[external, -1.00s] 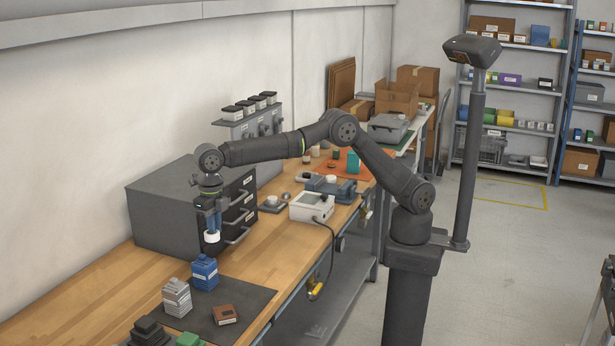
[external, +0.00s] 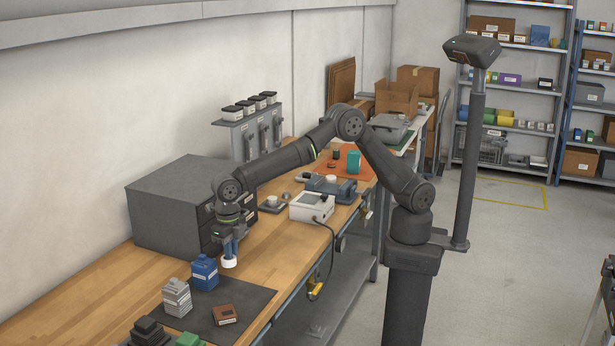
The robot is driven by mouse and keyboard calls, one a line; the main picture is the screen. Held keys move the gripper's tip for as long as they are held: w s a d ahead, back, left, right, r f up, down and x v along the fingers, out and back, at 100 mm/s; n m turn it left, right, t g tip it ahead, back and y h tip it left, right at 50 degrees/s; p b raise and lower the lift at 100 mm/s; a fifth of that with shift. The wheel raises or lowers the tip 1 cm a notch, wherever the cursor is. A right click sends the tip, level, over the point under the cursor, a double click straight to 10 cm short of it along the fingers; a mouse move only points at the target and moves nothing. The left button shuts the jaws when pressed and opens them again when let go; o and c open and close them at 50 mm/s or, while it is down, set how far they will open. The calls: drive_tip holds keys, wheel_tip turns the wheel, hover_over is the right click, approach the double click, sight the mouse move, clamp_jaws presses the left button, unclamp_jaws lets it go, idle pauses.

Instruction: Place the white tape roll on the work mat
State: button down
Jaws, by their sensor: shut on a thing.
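My gripper (external: 230,249) points down and is shut on the white tape roll (external: 229,262), which hangs at its fingertips. The roll appears low over the bench, just behind and to the right of the blue box (external: 204,272). Its exact height is hard to tell from this view. A dark grey mat (external: 254,300) lies on the near part of the bench, in front of the roll. An orange mat (external: 380,172) lies farther back on the bench. Which one is the work mat is not marked.
A grey stack (external: 177,297) and a brown block (external: 225,315) stand at the dark mat. A black item (external: 149,331) and a green one (external: 189,340) are nearer. A grey drawer cabinet (external: 165,215) stands behind my gripper. The dark mat's right part is clear.

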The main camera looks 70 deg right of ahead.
hover_over(231, 294)
wheel_tip(231, 294, down, 4)
drive_tip(key=shift+r, duration=0.2)
drive_tip(key=shift+f, duration=1.9)
drive_tip(key=shift+f, duration=0.15)
drive_tip(key=c, duration=1.5)
unclamp_jaws()
wheel_tip(231, 294, up, 12)
drive_tip(key=shift+r, duration=0.15)
